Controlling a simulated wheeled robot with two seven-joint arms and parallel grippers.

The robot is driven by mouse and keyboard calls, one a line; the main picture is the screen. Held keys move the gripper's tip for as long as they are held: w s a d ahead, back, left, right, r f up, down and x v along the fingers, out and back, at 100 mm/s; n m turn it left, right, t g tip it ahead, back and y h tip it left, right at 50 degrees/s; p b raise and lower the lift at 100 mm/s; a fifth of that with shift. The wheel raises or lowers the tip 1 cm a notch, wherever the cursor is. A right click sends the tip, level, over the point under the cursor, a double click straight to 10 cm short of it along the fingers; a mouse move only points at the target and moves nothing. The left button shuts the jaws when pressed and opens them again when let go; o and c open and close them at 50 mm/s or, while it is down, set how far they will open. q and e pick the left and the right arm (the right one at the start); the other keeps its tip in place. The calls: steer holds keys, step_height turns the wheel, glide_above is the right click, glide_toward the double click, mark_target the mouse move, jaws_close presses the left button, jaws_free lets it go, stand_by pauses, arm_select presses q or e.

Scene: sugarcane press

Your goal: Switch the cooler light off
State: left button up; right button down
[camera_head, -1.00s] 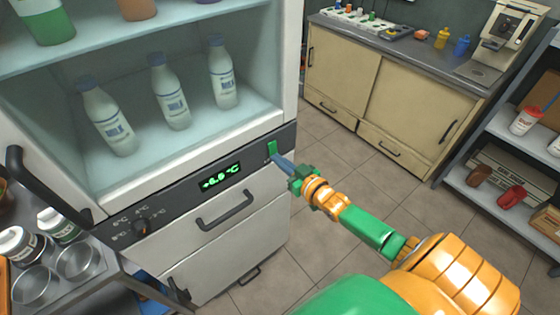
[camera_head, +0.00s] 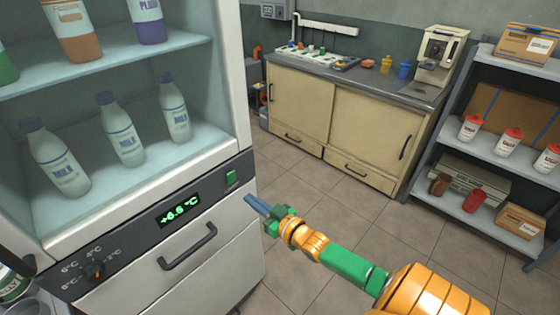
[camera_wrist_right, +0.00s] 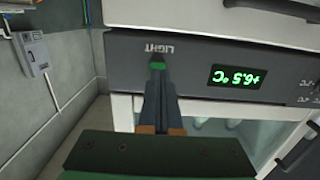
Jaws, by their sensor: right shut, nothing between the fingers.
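The cooler (camera_head: 200,220) stands at the left in the head view, with milk bottles behind its glass. Its light switch (camera_head: 232,179) is a small green rocker at the right end of the dark control panel. In the right wrist view the switch (camera_wrist_right: 158,64) shows green beside an upside-down LIGHT label. My right gripper (camera_head: 249,201) is shut and empty, its blue-grey fingertips just right of and below the switch, with a small gap visible. In the wrist view the fingertips (camera_wrist_right: 158,78) point at the switch and overlap its edge. My left gripper is out of view.
The panel also carries a green +6.5 °C display (camera_head: 179,210) and a temperature knob (camera_head: 96,271). A drawer handle (camera_head: 188,247) sticks out below. A cream cabinet (camera_head: 340,125) and a grey shelf (camera_head: 480,145) stand beyond clear tiled floor.

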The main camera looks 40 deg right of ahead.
steer(key=s+f, duration=0.1)
steer(key=s, duration=0.7)
steer(key=shift+d, duration=0.3)
steer(key=shift+w+f, duration=0.2)
steer(key=s+a+f+g+h, duration=0.1)
steer(key=s+f+g, duration=0.35)
steer(key=f, duration=0.65)
steer(key=s+f+g+h, duration=0.1)
steer(key=s+f+g, duration=0.2)
steer(key=s+f, duration=0.5)
steer(key=s+a+f+g, duration=0.4)
steer(key=s+f, duration=0.3)
steer(key=s, duration=0.1)
steer(key=s+a+f+n+g, duration=0.1)
steer(key=s+a+f+g, duration=0.3)
steer(key=s+f, duration=0.3)
steer(key=shift+s+a+g+y, duration=0.35)
steer(key=shift+s+a, duration=0.25)
steer(key=shift+s, duration=0.6)
